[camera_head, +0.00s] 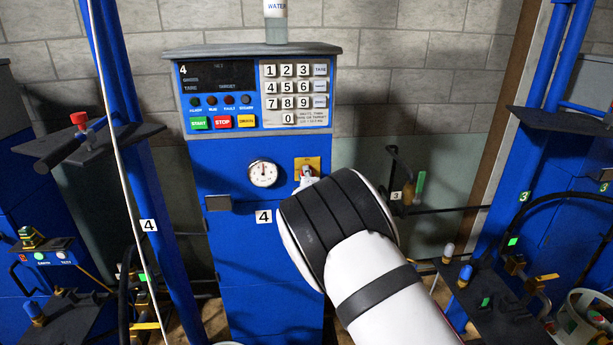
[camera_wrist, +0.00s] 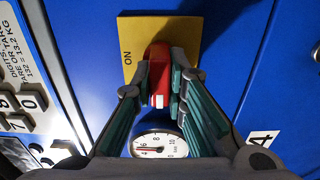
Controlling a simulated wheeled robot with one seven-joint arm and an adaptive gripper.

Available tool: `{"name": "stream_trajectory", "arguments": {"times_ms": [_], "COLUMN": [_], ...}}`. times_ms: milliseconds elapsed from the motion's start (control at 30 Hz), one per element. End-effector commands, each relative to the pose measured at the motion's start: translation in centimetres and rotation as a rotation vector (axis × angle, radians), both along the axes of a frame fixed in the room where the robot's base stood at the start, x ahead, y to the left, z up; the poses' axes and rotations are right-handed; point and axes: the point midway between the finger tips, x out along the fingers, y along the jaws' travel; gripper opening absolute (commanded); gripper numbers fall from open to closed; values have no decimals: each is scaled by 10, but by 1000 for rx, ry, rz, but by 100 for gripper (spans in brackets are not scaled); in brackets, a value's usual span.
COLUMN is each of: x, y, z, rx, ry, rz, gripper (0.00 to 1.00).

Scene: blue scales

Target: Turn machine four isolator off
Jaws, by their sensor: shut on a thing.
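The machine four isolator is a red knob (camera_wrist: 159,75) with a white mark on a yellow plate (camera_wrist: 132,30) that reads "ON". In the wrist view the two fingers of my gripper (camera_wrist: 160,85) are shut on the red knob, one on each side. In the head view the yellow plate (camera_head: 314,163) sits on the blue front of machine four (camera_head: 235,230), right of the gauge. My gripper (camera_head: 307,178) is at the plate there, and my arm hides part of the panel below it. The knob's lower part is partly hidden between the fingers.
A round gauge (camera_head: 263,173) is close left of the isolator and also shows below the fingers in the wrist view (camera_wrist: 157,146). Above are a keypad (camera_head: 292,92) and coloured buttons (camera_head: 222,122). A blue post (camera_head: 140,190) stands left; a black bracket with pipe (camera_head: 400,185) is right.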

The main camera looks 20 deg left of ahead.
Motion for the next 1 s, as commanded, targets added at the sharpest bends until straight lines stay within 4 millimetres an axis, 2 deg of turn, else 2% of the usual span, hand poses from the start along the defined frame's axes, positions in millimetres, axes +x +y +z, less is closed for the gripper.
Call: {"name": "stream_trajectory", "arguments": {"times_ms": [467, 500, 567, 1000], "x": [0, 0, 0, -5], "y": [0, 0, 0, -3], "z": [-1, -1, -1, 0], "rx": [-13, -13, -12, -10], "ry": [-7, -7, -6, -6], "rz": [0, 0, 0, 0], "gripper": [0, 20, 33, 33]}}
